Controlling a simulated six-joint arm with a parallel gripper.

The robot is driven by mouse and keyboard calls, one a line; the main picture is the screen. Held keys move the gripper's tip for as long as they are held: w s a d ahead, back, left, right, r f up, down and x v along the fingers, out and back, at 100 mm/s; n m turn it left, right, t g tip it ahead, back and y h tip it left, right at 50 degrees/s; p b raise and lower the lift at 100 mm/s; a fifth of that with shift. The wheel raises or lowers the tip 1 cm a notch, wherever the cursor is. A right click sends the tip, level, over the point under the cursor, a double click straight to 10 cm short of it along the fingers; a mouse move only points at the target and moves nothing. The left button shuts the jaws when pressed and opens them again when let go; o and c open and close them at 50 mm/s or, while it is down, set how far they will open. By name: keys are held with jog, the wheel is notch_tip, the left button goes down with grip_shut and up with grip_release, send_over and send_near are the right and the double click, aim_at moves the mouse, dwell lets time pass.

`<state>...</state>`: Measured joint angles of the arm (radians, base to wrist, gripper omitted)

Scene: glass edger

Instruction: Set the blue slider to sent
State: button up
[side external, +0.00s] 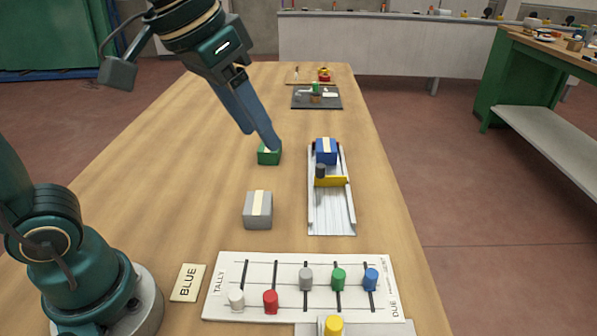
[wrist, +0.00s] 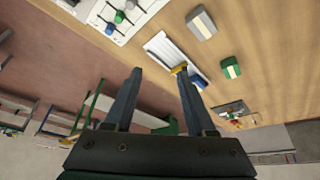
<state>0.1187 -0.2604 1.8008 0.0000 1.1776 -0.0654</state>
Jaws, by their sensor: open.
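The blue slider (side external: 371,279) is a blue knob on the rightmost slot of the white tally board (side external: 214,292). It stands about mid-slot, level with the green and grey knobs. It also shows in the wrist view (wrist: 110,29), at the upper left. The board reads TALLY at its left and DUE at its lower right; the small print above DUE is too small to read. My gripper (side external: 272,140) is open and empty, high over the table near the green block, well away from the board. Its two fingers show apart in the wrist view (wrist: 160,78).
A white rail tray (side external: 331,215) holds a blue block (side external: 326,152) behind a yellow bar. Grey (side external: 257,212) and green blocks (side external: 268,156) and a BLUE card (side external: 188,283) lie nearby.

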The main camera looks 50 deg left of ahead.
jog(key=w+d+f+m+g, duration=0.1)
jog(key=w+d, duration=0.3)
jog(key=w, duration=0.2)
jog(key=m+g, duration=0.3)
jog(key=g, duration=0.1)
send_over(372, 273)
jog(key=shift+y, duration=0.3)
notch_tip(372, 273, down, 15)
jog(key=shift+f, duration=2.7)
grip_shut()
jog(key=shift+r, duration=0.1)
